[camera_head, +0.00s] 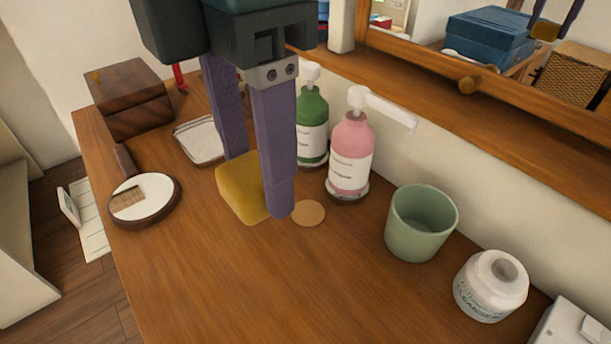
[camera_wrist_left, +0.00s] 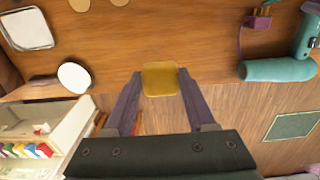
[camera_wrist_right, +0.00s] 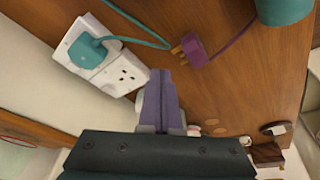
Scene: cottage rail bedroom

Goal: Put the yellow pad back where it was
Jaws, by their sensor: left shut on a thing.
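The yellow pad (camera_head: 238,193) is a small, soft-cornered block, between the two purple fingers of my left gripper (camera_head: 258,187) in the head view. The left fingers are shut on its sides. The pad (camera_wrist_left: 160,80) also shows between the left fingertips in the left wrist view, with the wooden top's edge behind it. I cannot tell whether the pad touches the wood. My right gripper (camera_wrist_right: 162,76) shows only in the right wrist view, with its purple fingers together and nothing visible between them.
A tan disc (camera_head: 308,213) lies right of the pad. Pink (camera_head: 350,158) and green (camera_head: 313,125) pump bottles stand behind. A green cup (camera_head: 421,222) stands right. The front middle is clear.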

